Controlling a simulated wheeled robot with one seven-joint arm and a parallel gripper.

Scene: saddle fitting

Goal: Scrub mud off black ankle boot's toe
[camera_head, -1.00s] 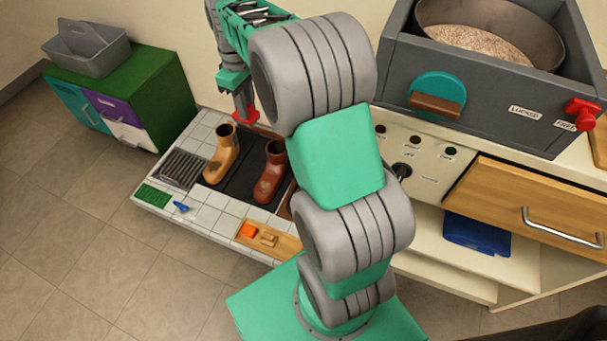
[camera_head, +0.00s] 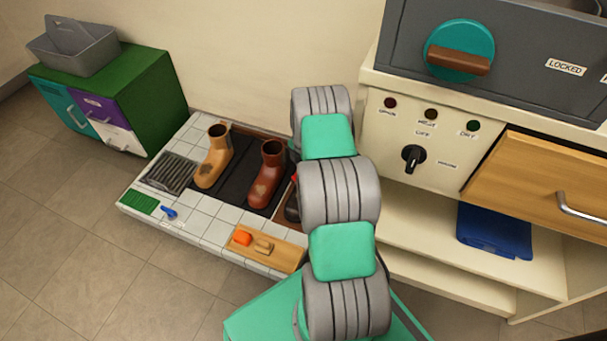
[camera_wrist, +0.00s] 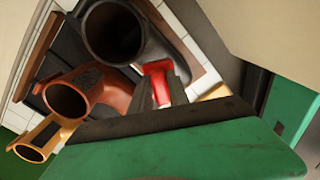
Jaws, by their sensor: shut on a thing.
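The black ankle boot (camera_wrist: 165,37) stands upright at the top of the wrist view, its round opening facing me. In the head view, only a small dark part of this boot (camera_head: 291,208) shows to the left of my arm. My gripper (camera_wrist: 160,88) is shut on a red object (camera_wrist: 156,82) with a paler end, seen between its grey fingers. The red object overlaps the boot's near side in the wrist view; I cannot tell whether it touches. Mud on the black boot's toe cannot be made out. My arm hides most of this area in the head view.
A brown boot (camera_head: 265,180) with muddy patches and a tan boot (camera_head: 214,160) stand on a dark mat. A wooden tray (camera_head: 285,258) holds an orange block and a tan item. A blue tool (camera_head: 168,212) lies on the tiles. A cream cabinet (camera_head: 400,240) stands at right.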

